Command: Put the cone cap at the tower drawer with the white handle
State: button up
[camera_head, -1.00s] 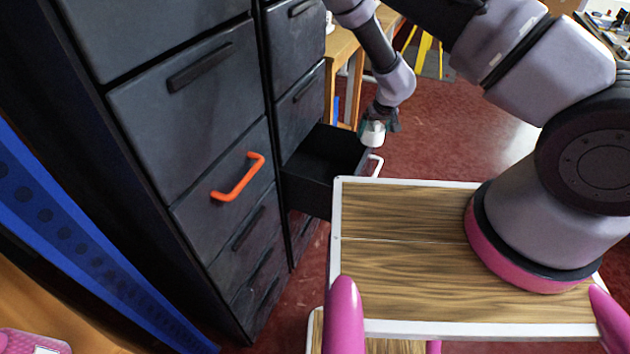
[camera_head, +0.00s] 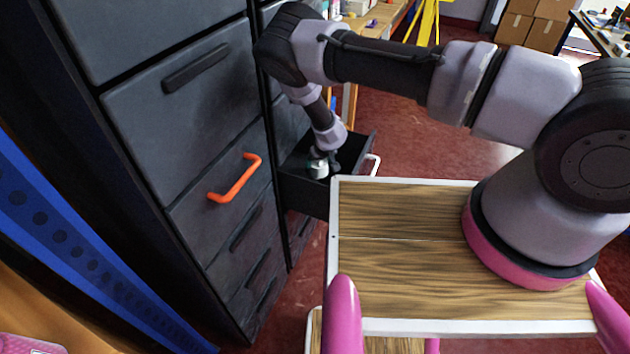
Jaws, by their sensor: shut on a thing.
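The drawer with the white handle (camera_head: 374,165) is pulled open from the dark tower (camera_head: 240,130). Its dark front wall and inside show beyond the wooden top of my base. My gripper (camera_head: 319,162) points down over the open drawer. It is shut on the small white cone cap (camera_head: 318,170), which is at or just inside the drawer opening. I cannot tell whether the cap touches the drawer floor. The fingers are small and partly hidden by the wrist.
A closed drawer with an orange handle (camera_head: 236,178) is nearer, on the left column. A blue perforated upright (camera_head: 75,240) stands at the left. A wooden table (camera_head: 383,20) stands behind. Red floor (camera_head: 415,125) is clear to the right of the drawer.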

aim_at(322, 168)
jog(key=shift+f, duration=3.6)
jog(key=shift+f, duration=0.15)
jog(key=o, duration=1.1)
jog(key=shift+o, duration=0.2)
jog(key=v, duration=1.2)
jog(key=shift+d, duration=0.15)
jog(key=shift+s, duration=0.1)
